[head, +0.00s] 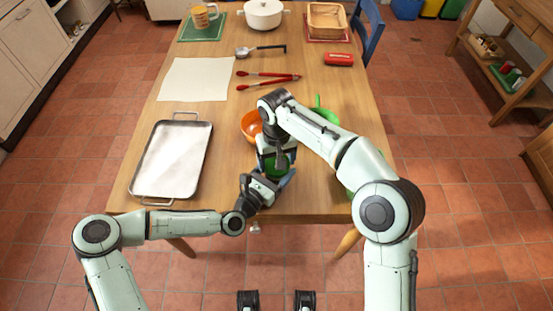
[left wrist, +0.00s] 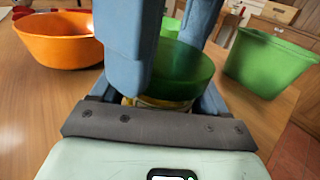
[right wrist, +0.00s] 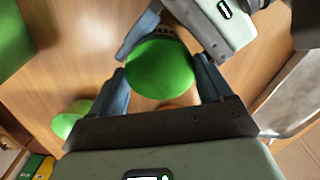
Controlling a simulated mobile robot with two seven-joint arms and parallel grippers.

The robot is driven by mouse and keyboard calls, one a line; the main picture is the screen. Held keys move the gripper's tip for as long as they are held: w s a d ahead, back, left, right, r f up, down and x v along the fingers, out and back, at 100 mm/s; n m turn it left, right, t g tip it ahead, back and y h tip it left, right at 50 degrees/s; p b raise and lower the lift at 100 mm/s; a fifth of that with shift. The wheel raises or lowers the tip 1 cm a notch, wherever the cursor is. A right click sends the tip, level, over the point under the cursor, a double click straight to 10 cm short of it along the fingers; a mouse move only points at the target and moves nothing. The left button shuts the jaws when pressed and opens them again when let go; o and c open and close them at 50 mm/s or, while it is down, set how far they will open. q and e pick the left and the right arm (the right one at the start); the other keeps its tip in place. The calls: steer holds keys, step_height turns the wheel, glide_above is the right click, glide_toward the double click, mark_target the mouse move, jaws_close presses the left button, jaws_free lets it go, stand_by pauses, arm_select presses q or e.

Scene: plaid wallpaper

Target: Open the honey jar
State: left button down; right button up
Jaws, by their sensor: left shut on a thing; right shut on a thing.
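The honey jar stands near the front edge of the table, mostly hidden by my grippers. Its round green lid (right wrist: 160,68) shows in the right wrist view, and also in the left wrist view (left wrist: 185,72). A strip of the yellowish jar body (left wrist: 155,103) shows below the lid. My left gripper (head: 282,181) is shut around the jar body from the side, low down. My right gripper (head: 276,157) comes from above and is shut on the lid, with one finger on each side. The lid appears to sit on the jar.
An orange bowl (head: 250,124) and a green bowl (head: 328,115) stand just behind the jar. A metal tray (head: 172,158) lies at left. Red-tipped tongs (head: 268,76), a ladle (head: 262,50) and a red case (head: 339,58) lie farther back. A pale mat (head: 195,79) is bare.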

steer(key=shift+n, duration=0.6)
steer(key=o, duration=1.1)
steer(key=shift+s+a, duration=0.1)
steer(key=shift+r, duration=0.1)
